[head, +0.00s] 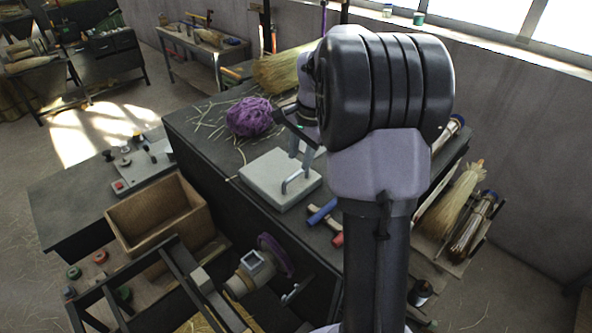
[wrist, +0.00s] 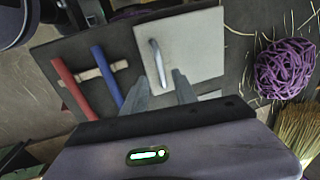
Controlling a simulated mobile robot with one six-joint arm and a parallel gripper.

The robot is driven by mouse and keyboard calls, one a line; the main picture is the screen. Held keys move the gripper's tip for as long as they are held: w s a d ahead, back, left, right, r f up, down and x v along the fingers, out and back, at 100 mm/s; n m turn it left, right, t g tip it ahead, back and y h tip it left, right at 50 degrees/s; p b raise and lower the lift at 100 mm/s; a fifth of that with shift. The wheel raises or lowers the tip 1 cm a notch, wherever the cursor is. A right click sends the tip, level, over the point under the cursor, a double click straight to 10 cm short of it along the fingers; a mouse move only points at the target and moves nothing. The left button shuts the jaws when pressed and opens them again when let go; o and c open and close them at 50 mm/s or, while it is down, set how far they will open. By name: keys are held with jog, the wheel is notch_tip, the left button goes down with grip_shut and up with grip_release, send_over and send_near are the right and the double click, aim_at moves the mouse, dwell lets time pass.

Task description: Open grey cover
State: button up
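The grey cover (head: 262,181) is a pale square plate lying flat on the dark workbench, with a bent metal handle (head: 291,184) near its right corner. In the wrist view the cover (wrist: 198,45) fills the upper middle, and its handle (wrist: 155,60) stands near its left edge. In the head view my gripper (head: 301,160) is over the cover, partly hidden by my arm.
A purple twine ball (head: 249,116) lies behind the cover, with loose straw around it. Blue (head: 322,211) and red (wrist: 74,90) handled tools lie beside the cover. A straw bundle (head: 281,70) lies at the back. A wooden box (head: 150,213) stands left of the bench.

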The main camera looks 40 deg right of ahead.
aim_at(296, 173)
jog(key=f, duration=0.2)
jog(key=w+f, duration=0.1)
jog(key=f, duration=0.2)
jog(key=shift+w+a+f, duration=0.1)
jog(key=shift+f, duration=0.15)
grip_shut()
dwell(1.1)
